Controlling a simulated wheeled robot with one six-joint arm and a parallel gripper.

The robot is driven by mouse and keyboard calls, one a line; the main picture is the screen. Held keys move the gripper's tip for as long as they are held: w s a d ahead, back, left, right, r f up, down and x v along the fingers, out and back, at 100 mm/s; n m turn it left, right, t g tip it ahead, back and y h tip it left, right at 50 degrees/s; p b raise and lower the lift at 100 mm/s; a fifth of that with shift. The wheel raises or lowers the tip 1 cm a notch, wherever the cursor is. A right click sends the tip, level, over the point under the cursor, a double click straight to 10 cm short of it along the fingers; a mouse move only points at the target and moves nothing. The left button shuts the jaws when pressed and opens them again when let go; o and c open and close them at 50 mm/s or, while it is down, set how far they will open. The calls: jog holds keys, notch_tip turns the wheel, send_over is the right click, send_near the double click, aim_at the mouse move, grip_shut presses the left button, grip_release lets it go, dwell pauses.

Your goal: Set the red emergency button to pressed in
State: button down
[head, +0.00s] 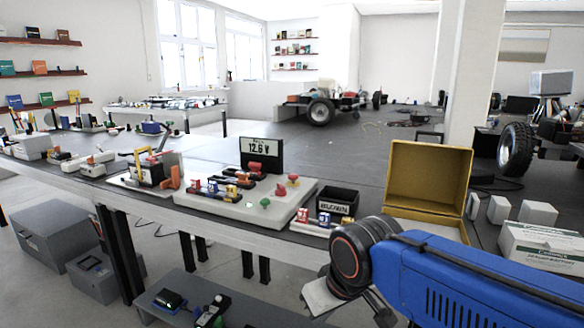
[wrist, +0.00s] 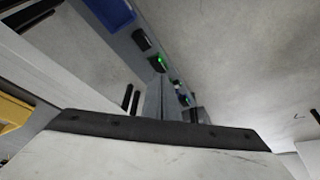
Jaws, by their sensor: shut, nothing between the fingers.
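A pale control board (head: 240,208) lies on the near bench, with several red and green knobs on it. Two red round-topped knobs stand at its right side, one nearer (head: 280,190) and one farther (head: 293,179). I cannot tell from this distance which is the emergency button or whether either is pressed in. My gripper (head: 378,312) is only partly in view at the bottom of the head view, below my blue arm. It is shut and empty, in front of and below the bench edge, apart from the board. The wrist view shows no button.
A display reading about 12.6 V (head: 261,150) stands behind the board. A black bin (head: 337,200) and an open yellow box (head: 428,178) stand to its right. A lower shelf (head: 160,312) with devices is under the bench. The wrist view is tilted and shows green lights (wrist: 161,60).

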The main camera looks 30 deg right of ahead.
jog(key=w+d+r+n+g, duration=0.1)
jog(key=w+d+r+n, duration=0.15)
jog(key=w+r, duration=1.2)
notch_tip(320, 180, up, 13)
jog(key=n+g, duration=0.4)
jog(key=n, duration=0.1)
send_over(293, 175)
jog(key=shift+d+f, duration=0.1)
jog(key=shift+f, duration=0.05)
jog(key=shift+f, duration=0.1)
notch_tip(293, 175, down, 14)
jog(key=shift+r, duration=0.1)
